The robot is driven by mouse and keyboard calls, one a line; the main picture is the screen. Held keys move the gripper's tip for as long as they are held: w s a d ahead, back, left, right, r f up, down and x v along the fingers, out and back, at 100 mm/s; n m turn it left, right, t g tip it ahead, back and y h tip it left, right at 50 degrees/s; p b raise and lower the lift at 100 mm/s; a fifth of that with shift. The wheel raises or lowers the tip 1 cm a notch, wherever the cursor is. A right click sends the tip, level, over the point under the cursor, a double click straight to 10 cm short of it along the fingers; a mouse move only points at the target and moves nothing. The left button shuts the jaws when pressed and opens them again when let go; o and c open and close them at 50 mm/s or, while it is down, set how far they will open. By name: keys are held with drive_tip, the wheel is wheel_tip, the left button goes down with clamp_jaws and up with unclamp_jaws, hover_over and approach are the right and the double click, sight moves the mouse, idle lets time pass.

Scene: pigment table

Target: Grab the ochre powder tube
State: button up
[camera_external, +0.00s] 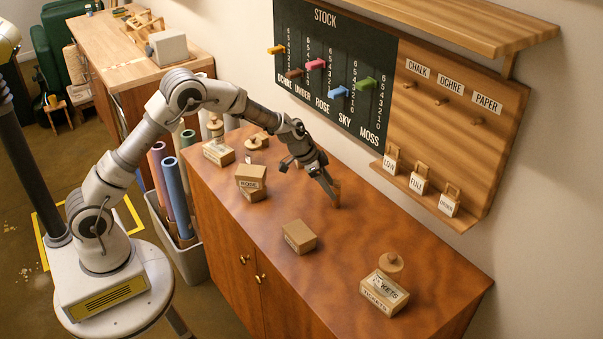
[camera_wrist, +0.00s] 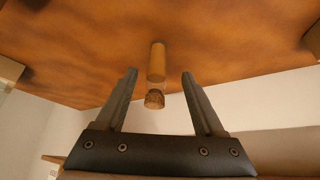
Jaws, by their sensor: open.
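The ochre tube (camera_wrist: 157,62) shows in the wrist view as a tan cylinder with a cork-like end (camera_wrist: 155,98). It lies in the picture between the two fingers of my gripper (camera_wrist: 160,73), with a clear gap on each side. In the external view my gripper (camera_external: 332,188) is low over the cabinet top, and the small tan tube (camera_external: 337,192) is at its fingertips, partly hidden by them. My gripper is open and holds nothing. I cannot tell exactly how deep the tube sits between the fingers.
A plain box (camera_external: 299,237) stands in front of my gripper on the cabinet top (camera_external: 345,265). A box labelled ROSE (camera_external: 251,177) is to the left, and a TICKETS box (camera_external: 384,293) is to the right. The stock board (camera_external: 335,75) rises behind.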

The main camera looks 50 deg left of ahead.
drive_tip(key=x, duration=0.4)
drive_tip(key=shift+d+f, duration=0.25)
drive_tip(key=shift+f, duration=0.15)
drive_tip(key=shift+c, duration=0.2)
clamp_jaws()
